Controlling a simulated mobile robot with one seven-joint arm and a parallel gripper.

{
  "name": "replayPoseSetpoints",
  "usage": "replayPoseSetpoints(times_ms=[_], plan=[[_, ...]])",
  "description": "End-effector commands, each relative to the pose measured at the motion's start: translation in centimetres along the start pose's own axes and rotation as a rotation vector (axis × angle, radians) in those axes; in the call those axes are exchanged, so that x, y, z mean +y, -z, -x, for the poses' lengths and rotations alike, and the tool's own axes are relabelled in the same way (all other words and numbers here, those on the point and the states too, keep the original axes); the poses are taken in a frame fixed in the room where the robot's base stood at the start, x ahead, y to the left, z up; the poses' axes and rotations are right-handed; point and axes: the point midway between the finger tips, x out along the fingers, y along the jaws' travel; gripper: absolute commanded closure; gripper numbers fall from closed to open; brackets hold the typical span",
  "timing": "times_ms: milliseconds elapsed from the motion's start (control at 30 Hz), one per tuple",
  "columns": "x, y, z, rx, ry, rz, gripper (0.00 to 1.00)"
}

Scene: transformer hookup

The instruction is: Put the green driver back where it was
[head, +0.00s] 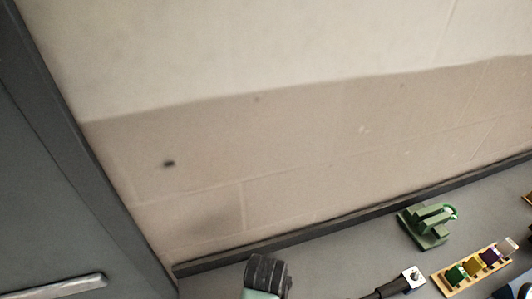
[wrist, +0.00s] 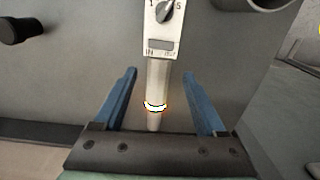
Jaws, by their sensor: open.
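I cannot make out the green driver for certain in either view. My gripper (wrist: 160,73) is open in the wrist view, with its two blue fingers wide apart. A grey metal shaft with a glowing ring (wrist: 157,85) lies between the fingers, with a gap on each side. The shaft joins a white panel with a dark knob (wrist: 166,11). In the head view a green stand-like object (head: 425,225) with a bright green loop sits on the grey surface. Whether the loop belongs to a driver is too small to tell.
A tan strip with green, yellow and purple blocks (head: 472,268) lies at the lower right. A small white box with a knob (head: 412,277) and dark handle is left of it. A dark ledge (head: 330,220) runs along the wall. A grey cabinet (head: 50,190) stands at left.

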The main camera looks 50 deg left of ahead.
Motion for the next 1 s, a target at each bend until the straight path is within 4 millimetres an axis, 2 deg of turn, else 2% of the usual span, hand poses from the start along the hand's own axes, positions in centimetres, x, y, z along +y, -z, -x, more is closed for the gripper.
replayPoseSetpoints(times_ms=[100, 300, 500, 767, 867, 967, 1000], plan=[[0.1, 0.1, 2.8, 0.006, -0.004, 0.0, 0.27], [0.1, 0.1, 6.8, 0.003, -0.002, 0.0, 0.27], [0.0, 0.1, 8.2, 0.002, -0.001, 0.0, 0.27], [0.1, 0.1, 8.3, 0.005, -0.003, -0.003, 0.27], [1.8, 1.1, 9.4, 0.065, -0.045, -0.039, 0.27], [6.1, 3.4, 12.9, 0.229, -0.158, -0.134, 0.27], [8.5, 4.4, 15.2, 0.32, -0.221, -0.187, 0.27]])
